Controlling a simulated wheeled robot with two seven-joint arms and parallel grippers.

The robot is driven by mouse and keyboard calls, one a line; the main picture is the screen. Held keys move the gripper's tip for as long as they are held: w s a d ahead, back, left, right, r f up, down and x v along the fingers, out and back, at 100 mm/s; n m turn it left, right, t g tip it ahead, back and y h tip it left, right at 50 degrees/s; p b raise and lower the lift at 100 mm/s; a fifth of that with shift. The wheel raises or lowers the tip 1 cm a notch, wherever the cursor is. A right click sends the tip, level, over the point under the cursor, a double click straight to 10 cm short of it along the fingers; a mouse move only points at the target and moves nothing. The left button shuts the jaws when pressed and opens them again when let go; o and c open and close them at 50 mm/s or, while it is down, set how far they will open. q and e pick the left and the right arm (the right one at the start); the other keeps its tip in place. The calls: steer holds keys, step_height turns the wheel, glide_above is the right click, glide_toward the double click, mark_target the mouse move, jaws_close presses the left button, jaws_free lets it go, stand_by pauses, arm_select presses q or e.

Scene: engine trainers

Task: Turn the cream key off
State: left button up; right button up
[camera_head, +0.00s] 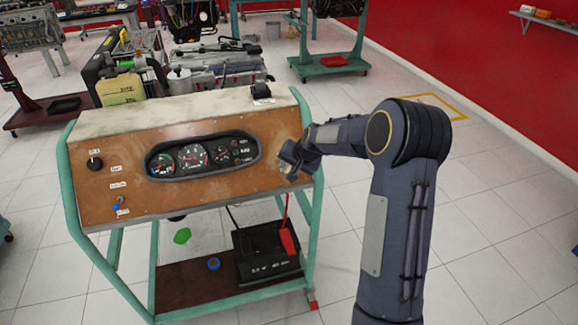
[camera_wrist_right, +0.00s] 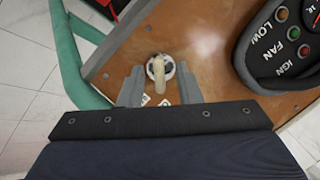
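The cream key (camera_wrist_right: 160,88) sits in a round metal switch (camera_wrist_right: 153,66) on the brown wooden panel, in the right wrist view. My right gripper (camera_wrist_right: 159,72) is open, with one grey finger on each side of the key and a visible gap to each. In the head view the right gripper (camera_head: 289,160) is at the right end of the panel (camera_head: 215,200), right of the gauge cluster (camera_head: 203,156). There the gripper largely hides the key and switch. My left gripper is not in view.
The panel is on a green tubular stand (camera_head: 82,230). A black knob (camera_head: 94,163) and a blue-tipped switch (camera_head: 119,201) are at its left. A black battery (camera_head: 268,255) with a red clamp (camera_head: 287,240) stands on the lower shelf. Floor to the right is clear.

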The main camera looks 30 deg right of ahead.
steer(key=shift+w+f, duration=0.2)
jaws_close()
steer(key=shift+n, duration=0.3)
steer(key=n+h, duration=0.1)
steer(key=n, duration=0.2)
steer(key=shift+a+g, duration=0.15)
steer(key=shift+g, duration=0.25)
steer(key=shift+n+g+h+b, duration=0.3)
steer(key=shift+n+h+b, duration=0.35)
steer(key=shift+n, duration=1.05)
